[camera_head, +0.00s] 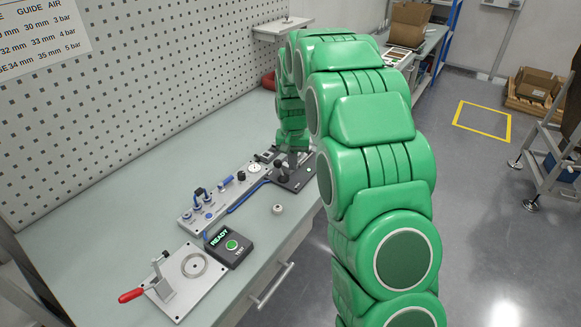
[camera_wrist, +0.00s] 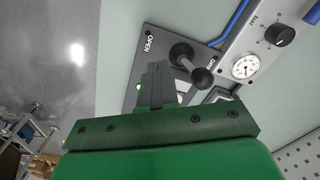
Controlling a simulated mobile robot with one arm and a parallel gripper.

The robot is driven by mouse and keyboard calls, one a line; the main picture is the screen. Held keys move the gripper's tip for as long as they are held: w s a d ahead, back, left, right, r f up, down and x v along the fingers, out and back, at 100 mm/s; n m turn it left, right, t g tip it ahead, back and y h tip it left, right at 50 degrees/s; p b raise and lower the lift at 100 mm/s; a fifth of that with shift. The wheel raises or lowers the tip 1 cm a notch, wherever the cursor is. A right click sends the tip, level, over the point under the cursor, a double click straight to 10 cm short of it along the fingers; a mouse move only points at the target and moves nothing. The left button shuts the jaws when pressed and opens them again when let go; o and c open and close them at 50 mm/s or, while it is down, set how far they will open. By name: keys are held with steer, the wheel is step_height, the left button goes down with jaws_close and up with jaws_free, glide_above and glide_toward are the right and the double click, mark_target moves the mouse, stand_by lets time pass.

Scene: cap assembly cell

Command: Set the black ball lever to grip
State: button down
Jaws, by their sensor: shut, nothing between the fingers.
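The black ball lever (camera_wrist: 202,77) shows in the wrist view, its ball end on a short arm that runs from a round hub. It stands on a dark plate (camera_wrist: 140,95) with the word OPEN at the left and a partly hidden GRIP label at the right. The ball lies toward the GRIP side. My gripper (camera_wrist: 159,70) is shut and empty, its fingertips just left of the lever; I cannot tell whether they touch it. In the head view the lever (camera_head: 282,168) stands on the plate (camera_head: 293,180) beside my green arm, and the fingers are mostly hidden.
A pressure gauge (camera_wrist: 244,66) and black knob (camera_wrist: 279,36) sit on a grey panel right of the lever. On the bench are a black READY box (camera_head: 229,245), a red-handled clamp (camera_head: 133,294) and a small white ring (camera_head: 278,209). A pegboard wall stands behind.

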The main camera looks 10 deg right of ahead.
step_height(320, 180, up, 6)
steer(key=shift+f, duration=0.2)
stand_by(0.4)
steer(key=s+r+n, duration=0.1)
steer(key=s+r, duration=0.3)
steer(key=s, duration=0.8)
steer(key=s+r, duration=0.5)
steer(key=s, duration=0.7)
steer(key=s+f+n+g, duration=0.1)
steer(key=s+n, duration=0.1)
steer(key=s, duration=2.2)
steer(key=shift+f+g, duration=0.25)
steer(key=shift+g, duration=0.15)
